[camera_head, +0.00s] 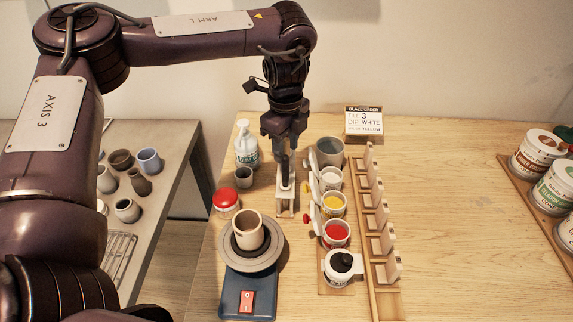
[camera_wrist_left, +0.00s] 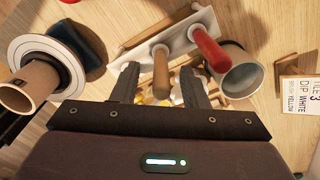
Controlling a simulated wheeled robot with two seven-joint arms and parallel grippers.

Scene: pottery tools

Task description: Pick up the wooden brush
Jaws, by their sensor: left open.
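The wooden brush (camera_wrist_left: 160,72) shows in the left wrist view as a plain wooden handle with a rounded end, standing in a pale holder (camera_wrist_left: 190,32). A red-handled tool (camera_wrist_left: 208,47) stands beside it in the same holder. My left gripper (camera_wrist_left: 160,84) is open, and the wooden handle appears between its two fingers, with no clear contact. In the head view my left gripper (camera_head: 284,150) points down over the pale holder (camera_head: 285,200) and hides most of the tools there. The brush's lower end is hidden. My right gripper is not in view.
Paint cups, including a yellow one (camera_head: 333,204) and a red one (camera_head: 336,234), stand close right of the holder. A pottery wheel (camera_head: 250,262) bears a clay cup. A grey mug (camera_head: 329,151) and a white bottle (camera_head: 246,146) stand nearby. The table's right-middle is clear.

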